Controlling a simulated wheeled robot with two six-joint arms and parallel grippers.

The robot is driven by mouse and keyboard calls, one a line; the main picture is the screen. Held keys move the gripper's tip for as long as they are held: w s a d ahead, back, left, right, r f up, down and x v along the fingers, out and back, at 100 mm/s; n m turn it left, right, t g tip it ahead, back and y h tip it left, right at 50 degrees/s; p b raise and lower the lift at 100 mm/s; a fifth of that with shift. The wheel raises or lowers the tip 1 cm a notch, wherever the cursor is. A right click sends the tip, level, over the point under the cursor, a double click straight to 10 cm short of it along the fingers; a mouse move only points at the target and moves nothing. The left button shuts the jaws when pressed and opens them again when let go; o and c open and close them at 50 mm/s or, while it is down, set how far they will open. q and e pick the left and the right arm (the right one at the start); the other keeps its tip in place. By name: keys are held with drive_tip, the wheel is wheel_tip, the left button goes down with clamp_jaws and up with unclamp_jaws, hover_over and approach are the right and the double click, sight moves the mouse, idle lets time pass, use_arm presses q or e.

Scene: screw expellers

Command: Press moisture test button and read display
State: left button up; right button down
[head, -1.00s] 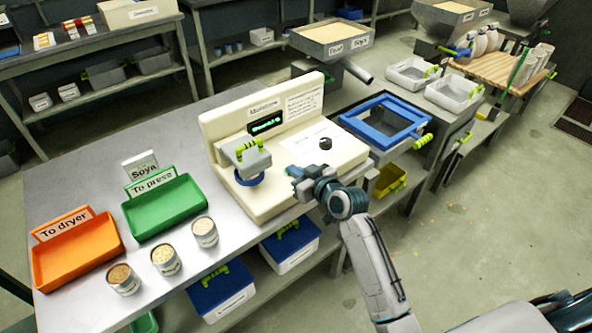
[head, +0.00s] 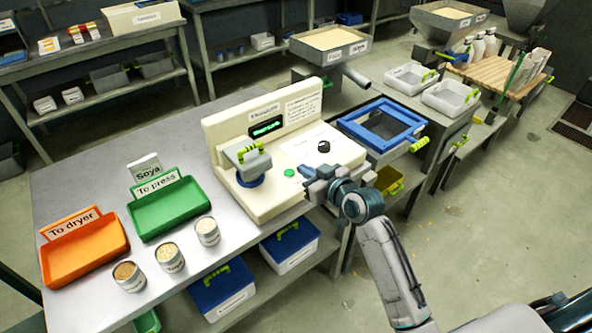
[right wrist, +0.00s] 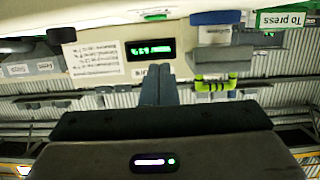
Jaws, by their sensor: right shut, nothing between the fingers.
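The cream moisture meter (head: 225,128) stands on the metal table. Its dark display (head: 266,128) is lit with green characters, too small to read surely in the head view. The display also shows upside down in the right wrist view (right wrist: 152,49), with green digits I cannot read surely. The round green button (head: 289,172) lies uncovered on the meter's top. It also shows at the top of the right wrist view (right wrist: 154,17). My right gripper (head: 308,173) is shut and empty, just right of the button and apart from it. My left gripper is out of view.
A grey lidded cup (head: 248,160) with a green handle sits left of the button, and a black knob (head: 324,146) behind it. Green (head: 168,208) and orange (head: 85,250) trays and sample cans (head: 170,257) are left. A blue-framed box (head: 382,124) stands right.

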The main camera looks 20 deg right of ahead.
drive_tip(key=v, duration=0.5)
drive_tip(key=shift+w+d+b, duration=0.1)
drive_tip(key=shift+b, duration=0.2)
idle(0.4)
